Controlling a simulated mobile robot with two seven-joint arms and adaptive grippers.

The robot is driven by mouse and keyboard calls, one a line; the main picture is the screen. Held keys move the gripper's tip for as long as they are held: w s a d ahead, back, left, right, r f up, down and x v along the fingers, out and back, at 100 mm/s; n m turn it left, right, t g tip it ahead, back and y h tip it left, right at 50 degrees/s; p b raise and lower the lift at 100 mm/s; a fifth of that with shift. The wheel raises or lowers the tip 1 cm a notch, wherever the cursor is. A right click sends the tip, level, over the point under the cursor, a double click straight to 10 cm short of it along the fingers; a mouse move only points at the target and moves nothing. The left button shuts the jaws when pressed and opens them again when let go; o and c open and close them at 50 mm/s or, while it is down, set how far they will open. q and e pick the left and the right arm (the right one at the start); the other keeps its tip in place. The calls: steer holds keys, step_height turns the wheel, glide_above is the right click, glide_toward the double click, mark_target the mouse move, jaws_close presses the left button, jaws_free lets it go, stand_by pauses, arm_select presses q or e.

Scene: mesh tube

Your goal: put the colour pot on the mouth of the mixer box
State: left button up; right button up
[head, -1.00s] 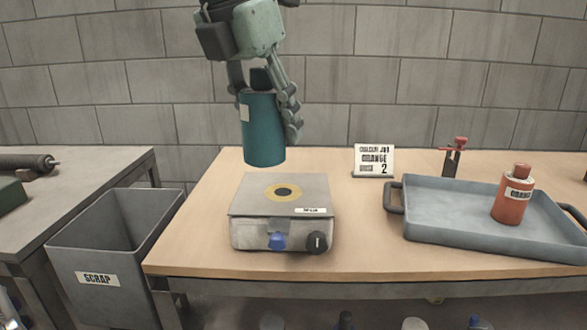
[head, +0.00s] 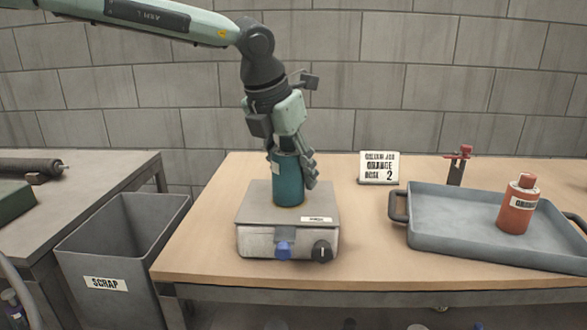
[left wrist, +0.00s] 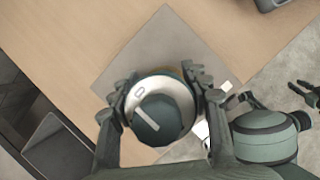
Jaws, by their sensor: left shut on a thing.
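The teal colour pot (head: 288,184) stands upright over the middle of the mixer box (head: 287,239). Its lower end looks to be at the yellow ring around the mouth, which it mostly covers; I cannot tell whether it is fully seated. My left gripper (head: 293,163) is shut on the upper part of the pot from above. In the left wrist view the fingers close on both sides of the pot's round top (left wrist: 160,108), with the box's grey top (left wrist: 150,55) under it. My right gripper is not seen in the head view.
A grey tray (head: 450,232) with an orange bottle (head: 518,204) stands at the right. A scrap bin (head: 125,245) is left of the table. The table between box and tray is clear.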

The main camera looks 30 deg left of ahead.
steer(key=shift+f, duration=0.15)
arm_select(q)
steer(key=o, duration=1.3)
steer(key=shift+c, duration=0.2)
steer(key=shift+r, duration=0.2)
steer(key=shift+s+r, duration=0.2)
steer(key=shift+r, duration=0.4)
steer(key=v, duration=0.9)
steer(key=shift+s+r, duration=0.2)
steer(key=shift+r, duration=0.1)
steer(key=shift+s+r, duration=0.2)
steer(key=shift+r, duration=0.2)
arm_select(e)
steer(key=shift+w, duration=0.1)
